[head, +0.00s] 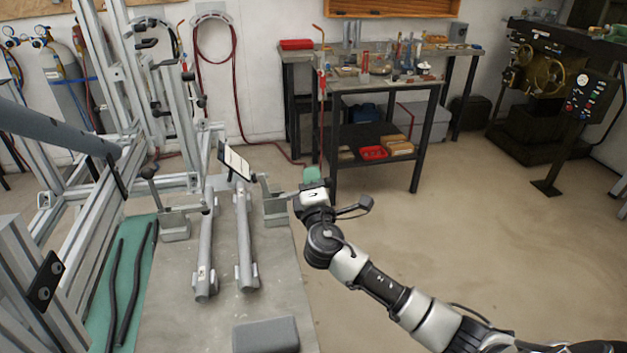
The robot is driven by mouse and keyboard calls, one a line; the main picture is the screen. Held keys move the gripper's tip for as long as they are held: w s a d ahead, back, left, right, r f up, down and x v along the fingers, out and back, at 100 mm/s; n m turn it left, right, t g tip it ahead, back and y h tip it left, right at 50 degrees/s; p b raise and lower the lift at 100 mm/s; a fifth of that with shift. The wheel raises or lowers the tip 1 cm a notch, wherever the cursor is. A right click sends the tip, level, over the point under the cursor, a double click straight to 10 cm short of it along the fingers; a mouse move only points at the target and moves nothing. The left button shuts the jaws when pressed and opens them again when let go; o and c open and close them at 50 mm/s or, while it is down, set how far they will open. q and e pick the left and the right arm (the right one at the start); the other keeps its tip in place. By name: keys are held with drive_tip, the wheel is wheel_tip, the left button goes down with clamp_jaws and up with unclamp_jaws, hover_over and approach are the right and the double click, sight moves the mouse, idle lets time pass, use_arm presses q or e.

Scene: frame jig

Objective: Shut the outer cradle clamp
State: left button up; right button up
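My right arm reaches in from the lower right. Its gripper (312,178) is at the right edge of the grey bench, beside a grey cradle block (275,208) with a bracket on it. A green piece shows at the gripper's tip; I cannot tell whether it is part of the gripper. The fingers are too small and turned away to read, and contact with the block is unclear. A second grey block (175,228) stands left of the two tubes, with a dark-knobbed clamp (150,174) above it. I cannot tell which is the outer clamp, or its state. My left gripper is not in view.
Two grey tubes (246,240) lie lengthwise on the bench (170,310). A dark grey block (265,335) sits at its near edge. The tall aluminium jig (95,85) fills the left. A tool table (375,88) stands behind; floor at right is clear.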

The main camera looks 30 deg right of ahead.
clamp_jaws()
drive_tip(key=shift+r, duration=0.1)
drive_tip(key=w+a+r+n+y+p, duration=0.1)
drive_tip(key=a+r+n+y+p, duration=0.1)
drive_tip(key=n+p, duration=0.5)
drive_tip(key=w+a+r+n+y+p, duration=0.1)
drive_tip(key=a+r+n+y+p, duration=0.2)
drive_tip(key=n+p, duration=0.4)
drive_tip(key=shift+a+r+n+y, duration=0.2)
drive_tip(key=shift+a+n+y, duration=0.3)
drive_tip(key=shift+a+n, duration=1.35)
drive_tip(key=shift+d+n, duration=0.6)
drive_tip(key=shift+n, duration=0.05)
drive_tip(key=shift+o, duration=1.4)
unclamp_jaws()
